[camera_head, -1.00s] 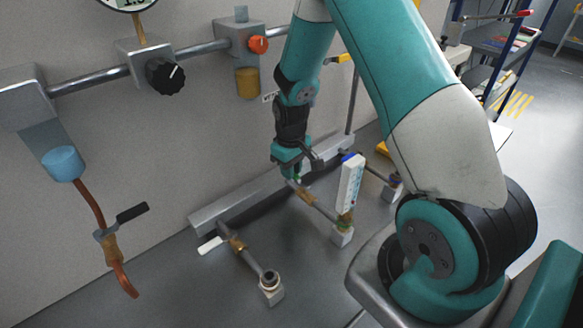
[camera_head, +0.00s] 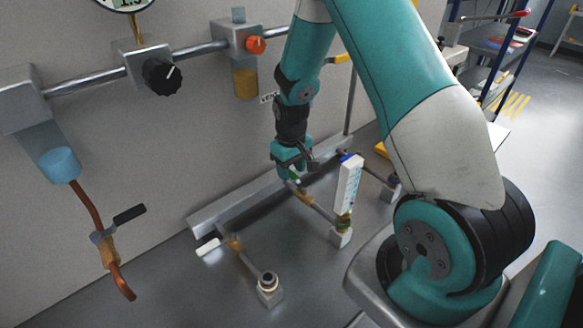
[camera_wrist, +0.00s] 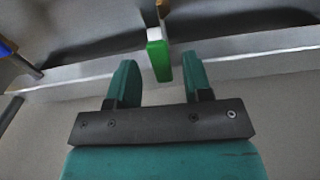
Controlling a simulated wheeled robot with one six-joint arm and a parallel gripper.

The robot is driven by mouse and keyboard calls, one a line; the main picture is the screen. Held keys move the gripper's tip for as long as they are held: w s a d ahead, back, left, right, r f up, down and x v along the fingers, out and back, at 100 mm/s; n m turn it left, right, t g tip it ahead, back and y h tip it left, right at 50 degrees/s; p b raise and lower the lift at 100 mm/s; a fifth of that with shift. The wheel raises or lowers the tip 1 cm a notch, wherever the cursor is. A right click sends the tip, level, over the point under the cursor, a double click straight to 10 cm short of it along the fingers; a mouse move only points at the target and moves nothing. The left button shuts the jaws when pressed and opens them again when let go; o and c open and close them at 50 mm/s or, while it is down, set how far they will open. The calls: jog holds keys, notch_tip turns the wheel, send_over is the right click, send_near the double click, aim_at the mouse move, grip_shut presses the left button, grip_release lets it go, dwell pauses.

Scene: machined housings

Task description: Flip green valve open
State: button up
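The green valve handle (camera_wrist: 160,60), green with a pale top, stands out from its pipe in the wrist view. It shows small under my gripper in the head view (camera_head: 294,174). My gripper (camera_wrist: 163,82) is open. The handle lies between the lines of its two teal fingers, a little beyond the tips, with a gap on each side. In the head view my gripper (camera_head: 291,168) points down over the brass-fitted pipe (camera_head: 315,207). The handle's contact with the fingers cannot be made out there.
A white-handled valve (camera_head: 208,247) sits on the pipe to the left. A white upright gauge block (camera_head: 348,185) with a blue top stands close right of my gripper. A long grey rail (camera_head: 225,213) runs along the wall behind. A black-handled valve (camera_head: 129,214) is at far left.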

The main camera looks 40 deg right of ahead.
aim_at(291, 173)
jog(key=shift+r, duration=0.1)
notch_tip(291, 173, up, 12)
jog(key=b, duration=0.2)
jog(key=shift+b, duration=0.3)
jog(key=s+a+r+n+y, duration=0.2)
jog(key=s+a+r, duration=0.3)
jog(key=s+a, duration=0.6)
jog(key=s+a+r+n+y, duration=0.2)
jog(key=s+a+r+n, duration=0.3)
jog(key=s+a, duration=0.6)
jog(key=shift+s+a+r, duration=0.2)
jog(key=shift+a+r, duration=0.1)
jog(key=shift+a, duration=0.35)
